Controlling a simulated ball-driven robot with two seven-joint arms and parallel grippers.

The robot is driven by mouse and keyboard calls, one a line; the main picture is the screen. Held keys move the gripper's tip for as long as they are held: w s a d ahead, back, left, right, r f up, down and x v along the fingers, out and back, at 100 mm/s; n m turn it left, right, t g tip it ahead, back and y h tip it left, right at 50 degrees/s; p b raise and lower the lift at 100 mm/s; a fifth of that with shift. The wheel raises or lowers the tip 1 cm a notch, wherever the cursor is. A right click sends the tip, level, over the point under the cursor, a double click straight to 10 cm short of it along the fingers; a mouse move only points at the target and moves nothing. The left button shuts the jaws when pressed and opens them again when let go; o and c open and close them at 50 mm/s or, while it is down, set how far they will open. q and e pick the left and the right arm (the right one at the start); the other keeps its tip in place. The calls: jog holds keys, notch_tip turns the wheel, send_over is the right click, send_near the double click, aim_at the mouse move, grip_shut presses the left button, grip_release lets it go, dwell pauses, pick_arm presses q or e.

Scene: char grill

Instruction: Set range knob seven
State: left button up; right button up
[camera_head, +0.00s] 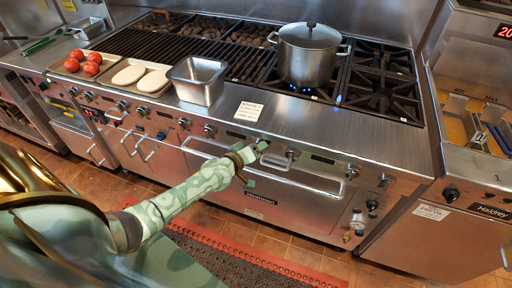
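The range (340,148) has a row of knobs along its front panel, some small in view. I cannot read which one is number seven. My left gripper (258,164) is at the front panel, its fingers apart, one above the other. It may hide part of the panel; contact cannot be told. My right gripper is out of view.
A lidded pot (308,58) stands over a blue flame. A metal pan (198,83), a tray with tomatoes (87,66) and a tray with pale patties (140,80) sit to the left. An oven handle (310,188) juts out below the panel. A fryer (465,130) stands at right.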

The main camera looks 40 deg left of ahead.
pick_arm(q)
jog(key=shift+s, duration=0.1)
jog(key=p+v, duration=0.5)
jog(key=v, duration=1.1)
